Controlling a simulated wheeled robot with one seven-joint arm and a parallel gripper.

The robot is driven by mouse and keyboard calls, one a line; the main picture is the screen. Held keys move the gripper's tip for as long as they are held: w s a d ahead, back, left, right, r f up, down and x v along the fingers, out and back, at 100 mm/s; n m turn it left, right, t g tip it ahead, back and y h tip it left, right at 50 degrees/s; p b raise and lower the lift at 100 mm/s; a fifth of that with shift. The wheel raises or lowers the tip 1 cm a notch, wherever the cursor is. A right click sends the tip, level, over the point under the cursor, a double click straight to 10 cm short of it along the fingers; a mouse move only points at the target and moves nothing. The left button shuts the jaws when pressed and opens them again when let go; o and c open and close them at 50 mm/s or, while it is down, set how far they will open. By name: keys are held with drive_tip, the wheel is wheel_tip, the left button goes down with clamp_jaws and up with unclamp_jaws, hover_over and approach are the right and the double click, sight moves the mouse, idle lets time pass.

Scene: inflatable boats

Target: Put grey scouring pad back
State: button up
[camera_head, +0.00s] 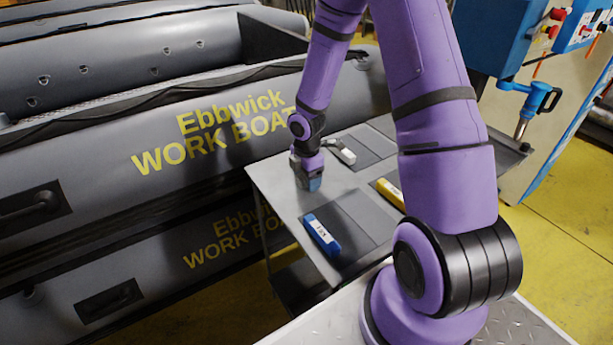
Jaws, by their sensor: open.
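My gripper (306,182) is at the end of my purple arm, pointing down low over the grey table (283,189), near its left side. A small blue-grey block (315,184) shows at the fingertips; it may be the grey scouring pad, but it is too small and partly covered to be sure. I cannot tell whether it touches the fingers. The jaws are open.
On the table, a blue item (321,236) lies at the front, a yellow one (389,193) at the right partly behind my arm, and a whitish one (341,151) behind my gripper. Dark mats (353,216) mark the tabletop. Grey inflatable boats (90,165) stand close on the left.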

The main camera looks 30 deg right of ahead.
drive_tip(key=s+a+r+m+t+h, duration=0.1)
drive_tip(key=s+r+m, duration=0.2)
drive_tip(key=r, duration=0.7)
drive_tip(key=s+a+r+m, duration=0.1)
drive_tip(key=s+r+m, duration=0.2)
drive_tip(key=r, duration=0.7)
drive_tip(key=s+a+r+m+t+h, duration=0.1)
drive_tip(key=s+r+m, duration=0.2)
drive_tip(key=r, duration=0.7)
drive_tip(key=s+a+r+m+t+y, duration=0.1)
drive_tip(key=s+r+m, duration=0.3)
drive_tip(key=s, duration=0.4)
drive_tip(key=s+a+r+m+t+y, duration=0.1)
drive_tip(key=s+a+r+m+t, duration=0.1)
drive_tip(key=s+r+m, duration=0.3)
drive_tip(key=s, duration=0.2)
drive_tip(key=shift+s+a, duration=0.35)
drive_tip(key=shift+a, duration=0.05)
drive_tip(key=shift+r, duration=0.1)
